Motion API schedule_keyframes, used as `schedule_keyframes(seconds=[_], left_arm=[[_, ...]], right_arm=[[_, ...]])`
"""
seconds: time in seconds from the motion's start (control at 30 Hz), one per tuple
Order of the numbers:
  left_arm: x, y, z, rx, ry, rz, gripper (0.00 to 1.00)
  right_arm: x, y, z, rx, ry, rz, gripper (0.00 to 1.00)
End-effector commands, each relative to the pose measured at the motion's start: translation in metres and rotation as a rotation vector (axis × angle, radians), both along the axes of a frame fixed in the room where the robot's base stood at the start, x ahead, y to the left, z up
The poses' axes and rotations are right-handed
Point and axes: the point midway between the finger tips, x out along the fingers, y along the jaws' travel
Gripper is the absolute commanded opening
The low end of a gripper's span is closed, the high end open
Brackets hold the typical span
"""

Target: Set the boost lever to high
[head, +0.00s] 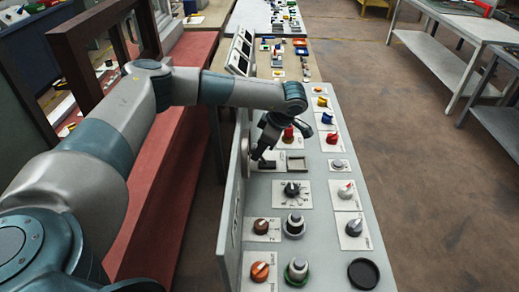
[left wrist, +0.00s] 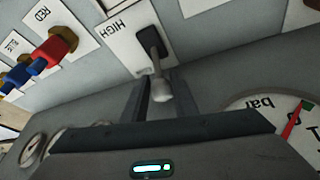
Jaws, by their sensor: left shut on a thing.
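The boost lever (left wrist: 159,88) shows in the left wrist view as a dark stem with a pale grey tip. It comes out of a black base on a white plate (left wrist: 110,42) marked HIGH. The lever leans toward the bottom of that picture, with its tip between the two fingers of my left gripper (left wrist: 157,98). The gripper hides the lever in the head view. My right gripper is not in view.
Red (left wrist: 55,47) and blue (left wrist: 42,65) connectors sit left of the lever in the wrist view; a dial gauge (left wrist: 275,115) marked bar is at right. Several knobs, including a black one (head: 291,189), stand close on the panel. An upright board (head: 232,205) edges its left side.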

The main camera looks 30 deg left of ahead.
Motion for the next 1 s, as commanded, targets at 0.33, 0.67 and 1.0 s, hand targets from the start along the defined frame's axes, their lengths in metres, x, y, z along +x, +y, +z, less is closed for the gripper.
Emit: schedule_keyframes(seconds=[0.33,0.67,1.0], left_arm=[[0.007,-0.012,-0.001,0.124,0.077,-0.003,0.00],[0.017,-0.028,0.002,0.335,0.204,-0.002,0.00],[0.023,-0.039,0.003,0.482,0.297,-0.002,0.00]], right_arm=[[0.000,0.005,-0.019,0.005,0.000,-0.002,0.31],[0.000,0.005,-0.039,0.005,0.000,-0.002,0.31],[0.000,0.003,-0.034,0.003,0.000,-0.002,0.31]])
